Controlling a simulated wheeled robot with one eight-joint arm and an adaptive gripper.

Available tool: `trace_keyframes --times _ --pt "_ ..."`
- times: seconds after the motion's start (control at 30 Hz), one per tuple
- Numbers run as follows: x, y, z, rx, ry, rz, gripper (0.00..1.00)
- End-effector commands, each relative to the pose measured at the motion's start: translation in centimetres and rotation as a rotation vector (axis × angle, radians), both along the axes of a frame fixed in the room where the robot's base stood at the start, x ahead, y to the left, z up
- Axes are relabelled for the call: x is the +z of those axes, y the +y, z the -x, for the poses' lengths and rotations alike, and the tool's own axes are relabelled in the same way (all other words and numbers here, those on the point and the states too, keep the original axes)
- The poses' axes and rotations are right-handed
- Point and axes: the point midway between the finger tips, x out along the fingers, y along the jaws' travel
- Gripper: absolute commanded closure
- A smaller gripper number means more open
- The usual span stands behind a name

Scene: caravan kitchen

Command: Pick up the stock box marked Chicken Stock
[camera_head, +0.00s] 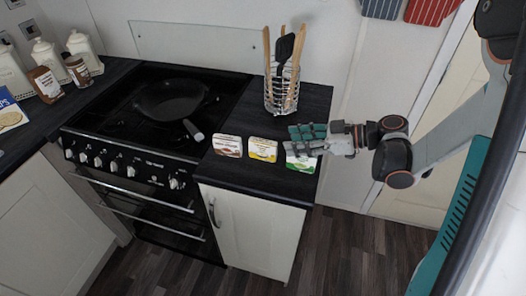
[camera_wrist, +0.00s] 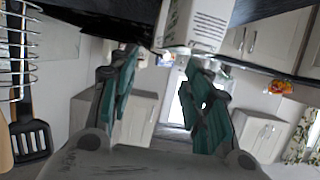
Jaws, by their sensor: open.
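Three small stock boxes stand in a row at the front of the dark counter: one with a brown band (camera_head: 227,146), one yellow (camera_head: 262,150) and one green (camera_head: 301,165). Their lettering is too small to read, so I cannot tell which is marked Chicken Stock. My gripper (camera_head: 305,141) is open and empty at the green box, hiding its upper part in the head view. In the wrist view, a white box with green print (camera_wrist: 196,24) is at the top, just beyond the fingertips, with no grip visible.
A wire utensil holder (camera_head: 282,92) stands behind the boxes; its wires also show in the wrist view (camera_wrist: 20,50). A hob with a frying pan (camera_head: 170,98) lies left. The counter (camera_head: 235,120) is bare between hob and holder.

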Motion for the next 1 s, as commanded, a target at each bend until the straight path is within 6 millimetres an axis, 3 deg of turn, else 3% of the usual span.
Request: trace_keyframes --times 0.13,0.43,0.7,1.0 --pt "-1.0 2.3 -0.8 0.003 -0.001 -0.001 0.56" --pt "-1.7 4.3 -1.6 0.001 -0.002 -0.001 0.56" --pt "-2.9 7.5 -2.9 0.002 -0.002 -0.001 0.56" --pt "-3.0 8.1 -3.2 -0.002 -0.003 -0.001 0.56"
